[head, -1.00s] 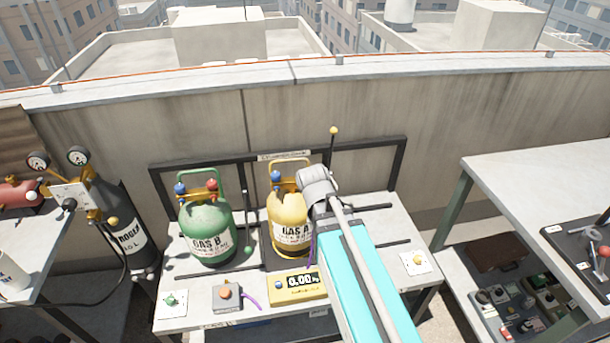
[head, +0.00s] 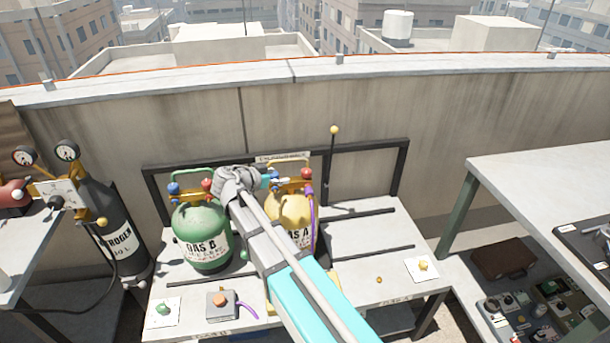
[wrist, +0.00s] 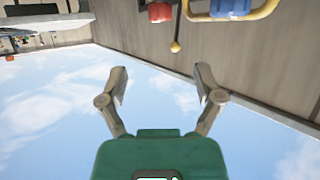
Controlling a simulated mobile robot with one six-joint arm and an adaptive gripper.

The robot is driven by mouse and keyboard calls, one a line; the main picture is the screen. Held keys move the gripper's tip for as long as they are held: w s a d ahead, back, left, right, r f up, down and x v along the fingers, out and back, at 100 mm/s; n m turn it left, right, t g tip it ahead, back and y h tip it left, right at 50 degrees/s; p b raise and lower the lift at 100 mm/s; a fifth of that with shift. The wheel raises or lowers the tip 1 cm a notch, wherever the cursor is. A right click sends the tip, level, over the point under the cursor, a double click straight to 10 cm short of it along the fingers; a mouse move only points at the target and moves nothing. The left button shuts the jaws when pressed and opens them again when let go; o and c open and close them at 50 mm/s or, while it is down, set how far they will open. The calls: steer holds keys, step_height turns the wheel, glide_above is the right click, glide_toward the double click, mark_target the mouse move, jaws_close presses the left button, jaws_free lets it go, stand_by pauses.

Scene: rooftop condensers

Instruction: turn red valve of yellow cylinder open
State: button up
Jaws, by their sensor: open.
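The yellow cylinder (head: 288,207) stands upright on the bench in the head view, partly hidden by my arm. Its red valve (head: 306,173) sits at the top right, and a blue valve is at its top left, close to my wrist. In the wrist view, a red valve (wrist: 160,12), a blue valve (wrist: 231,7) and a yellow handle (wrist: 265,9) show at the top edge, cut off by the frame. My gripper (wrist: 160,82) is open and empty, its fingers apart from the valves. In the head view its fingertips are hard to make out.
The green cylinder (head: 202,238) stands just left of my arm, with its own blue valve (head: 174,188) and red valve. A purple hose (head: 311,215) runs along the yellow cylinder's right side. A yellow-tipped rod (head: 333,150) rises behind. The bench's right part is mostly clear.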

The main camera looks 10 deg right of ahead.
mark_target(305, 172)
stand_by(0.4)
steer(key=b+x, duration=0.5)
steer(key=x, duration=0.8)
steer(key=shift+w+d, duration=0.25)
steer(key=shift+w, duration=0.1)
steer(key=c, duration=1.2)
steer(key=shift+o, duration=0.2)
steer(key=shift+s+n+t+y, duration=0.15)
steer(key=shift+n+t+y, duration=0.3)
steer(key=shift+t, duration=0.25)
steer(key=shift+n+y, duration=0.25)
steer(key=shift+n, duration=0.1)
steer(key=o, duration=1.2)
steer(key=shift+c, duration=0.2)
